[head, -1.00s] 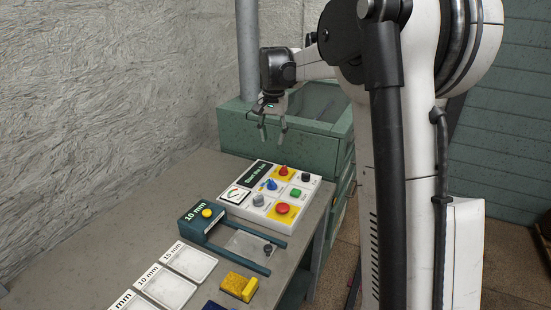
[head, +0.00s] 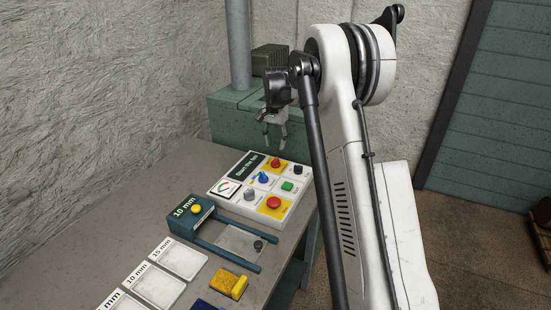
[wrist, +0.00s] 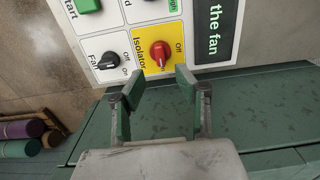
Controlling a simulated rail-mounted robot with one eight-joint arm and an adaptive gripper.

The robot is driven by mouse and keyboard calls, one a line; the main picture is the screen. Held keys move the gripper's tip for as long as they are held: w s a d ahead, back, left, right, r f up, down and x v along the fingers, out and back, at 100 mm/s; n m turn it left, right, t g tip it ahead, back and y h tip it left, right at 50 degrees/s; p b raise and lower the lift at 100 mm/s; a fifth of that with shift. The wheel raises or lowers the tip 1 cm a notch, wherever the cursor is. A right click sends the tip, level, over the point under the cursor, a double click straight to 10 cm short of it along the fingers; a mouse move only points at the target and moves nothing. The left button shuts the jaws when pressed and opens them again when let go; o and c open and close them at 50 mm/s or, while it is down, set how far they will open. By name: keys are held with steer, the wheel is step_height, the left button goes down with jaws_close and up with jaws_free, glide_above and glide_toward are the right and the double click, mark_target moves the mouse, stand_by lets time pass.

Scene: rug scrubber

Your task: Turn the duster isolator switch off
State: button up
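The isolator switch is a red rotary knob (wrist: 160,52) on a yellow plate labelled Isolator, with Off and On printed beside it. I cannot tell surely which mark it points to. In the head view the red knob (head: 276,162) sits at the far edge of the white control panel (head: 216,194). My gripper (wrist: 154,82) is open and empty, its two fingers spread just short of the knob in the wrist view. In the head view my gripper (head: 274,139) hangs fingers down, above the panel's far edge. It does not appear to touch the knob.
A black fan knob (wrist: 108,61) is beside the isolator, and a green button (wrist: 87,5) is beyond. The panel also has a large red button (head: 273,203) and a blue knob (head: 264,177). A green cabinet (head: 232,125) stands behind the table (head: 120,215).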

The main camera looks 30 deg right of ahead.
mark_target(276, 159)
step_height(276, 159, down, 7)
steer(key=shift+f, duration=0.2)
stand_by(0.3)
jaws_close()
